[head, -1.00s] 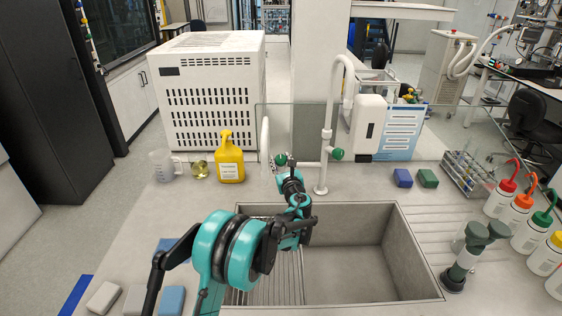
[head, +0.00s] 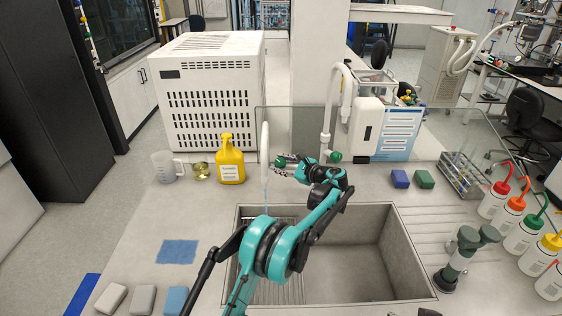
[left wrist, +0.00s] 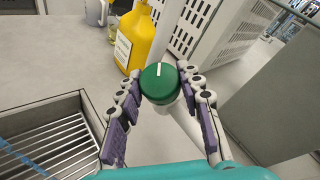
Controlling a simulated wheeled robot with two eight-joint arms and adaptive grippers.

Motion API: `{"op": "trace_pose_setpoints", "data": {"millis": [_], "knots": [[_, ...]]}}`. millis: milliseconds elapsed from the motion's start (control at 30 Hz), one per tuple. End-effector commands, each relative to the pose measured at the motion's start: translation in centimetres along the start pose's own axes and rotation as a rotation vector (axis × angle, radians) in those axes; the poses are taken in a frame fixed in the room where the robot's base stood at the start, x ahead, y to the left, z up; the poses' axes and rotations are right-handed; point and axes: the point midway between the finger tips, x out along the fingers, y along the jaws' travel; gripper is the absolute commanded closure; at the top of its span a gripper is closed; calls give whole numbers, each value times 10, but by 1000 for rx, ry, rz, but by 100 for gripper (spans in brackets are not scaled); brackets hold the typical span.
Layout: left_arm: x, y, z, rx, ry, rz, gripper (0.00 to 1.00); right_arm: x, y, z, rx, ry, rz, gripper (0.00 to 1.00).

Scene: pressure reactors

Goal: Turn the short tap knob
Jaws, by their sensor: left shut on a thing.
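The short tap (head: 265,143) is a white curved spout at the sink's back edge. Its green round knob (head: 281,160) shows partly behind my fingers in the head view. In the left wrist view the green knob (left wrist: 159,83) has a white line pointing nearly straight up. My left gripper (head: 289,168) is shut on this knob, one finger on each side. A thin pale blue streak, looking like water, runs below the spout toward the sink (head: 385,255). My right gripper is out of view.
The tall white tap (head: 326,125) with its own green knob (head: 334,156) stands just right of my gripper. A yellow bottle (head: 230,160) and a beaker (head: 167,167) stand left. Blue and green blocks (head: 400,178) lie right. A glass panel stands behind the taps.

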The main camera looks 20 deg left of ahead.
Motion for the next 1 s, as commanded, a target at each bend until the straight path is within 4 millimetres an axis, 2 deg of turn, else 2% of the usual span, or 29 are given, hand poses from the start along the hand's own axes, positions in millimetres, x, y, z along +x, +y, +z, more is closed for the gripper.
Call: {"op": "trace_pose_setpoints", "data": {"millis": [300,733,767,833,1000], "knots": [[0,-1,0,-51,0,69,93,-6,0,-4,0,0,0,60],[1,0,0,-57,0,76,93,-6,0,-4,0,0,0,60],[1,0,0,-57,0,75,61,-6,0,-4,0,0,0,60],[1,0,0,-57,0,75,43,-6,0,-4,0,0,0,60],[1,0,0,-56,0,75,42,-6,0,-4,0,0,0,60]]}}
